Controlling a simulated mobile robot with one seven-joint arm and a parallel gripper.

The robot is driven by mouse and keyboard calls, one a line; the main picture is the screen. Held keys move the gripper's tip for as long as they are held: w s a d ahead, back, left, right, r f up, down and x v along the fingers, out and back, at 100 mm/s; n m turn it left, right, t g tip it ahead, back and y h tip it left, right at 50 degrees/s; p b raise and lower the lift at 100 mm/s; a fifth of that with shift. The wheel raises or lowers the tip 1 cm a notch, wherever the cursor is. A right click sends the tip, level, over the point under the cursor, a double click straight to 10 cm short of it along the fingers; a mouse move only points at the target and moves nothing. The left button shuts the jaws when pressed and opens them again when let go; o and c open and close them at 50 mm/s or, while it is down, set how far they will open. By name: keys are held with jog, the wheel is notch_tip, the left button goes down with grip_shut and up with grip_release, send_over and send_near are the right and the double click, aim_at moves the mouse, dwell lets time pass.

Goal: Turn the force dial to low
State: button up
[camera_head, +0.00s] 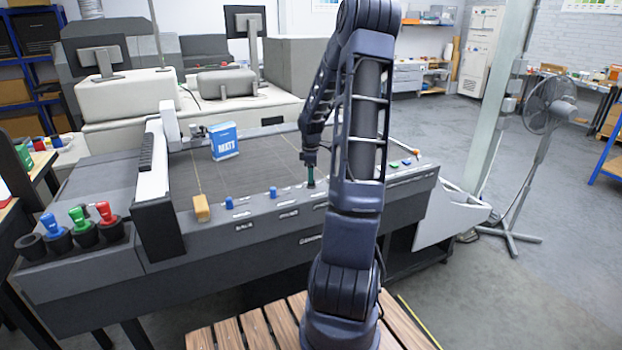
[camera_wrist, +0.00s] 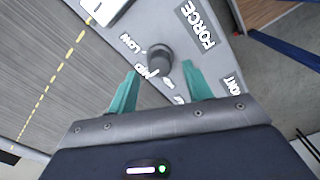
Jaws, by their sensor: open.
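The force dial (camera_wrist: 160,57) is a round dark knob on the grey panel, next to a "FORCE" label. In the wrist view "LOW" and "MID" are printed on one side of it, and a further mark below is partly hidden by my finger. A white line on the knob appears to point toward "MID". My gripper (camera_wrist: 160,68) is open, with its teal fingertips on either side of the dial; I cannot tell whether they touch it. In the head view my gripper (camera_head: 310,177) is over the front control strip, and the dial cannot be made out there.
Two blue knobs (camera_head: 273,192) and a yellow block (camera_head: 202,208) stand along the strip to the left. A blue and white box (camera_head: 224,141) stands on the grey bed behind. Colored-handled tools (camera_head: 107,214) sit at the left end. A fan (camera_head: 549,103) stands at right.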

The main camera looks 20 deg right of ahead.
jog(key=shift+f, duration=1.05)
jog(key=c, duration=1)
jog(key=shift+o, duration=0.2)
jog(key=shift+m, duration=0.3)
jog(key=m, duration=0.4)
jog(key=shift+w+m, duration=0.1)
jog(key=shift+m, duration=0.2)
jog(key=m, duration=0.5)
jog(key=shift+m, duration=0.4)
jog(key=shift+d, duration=0.1)
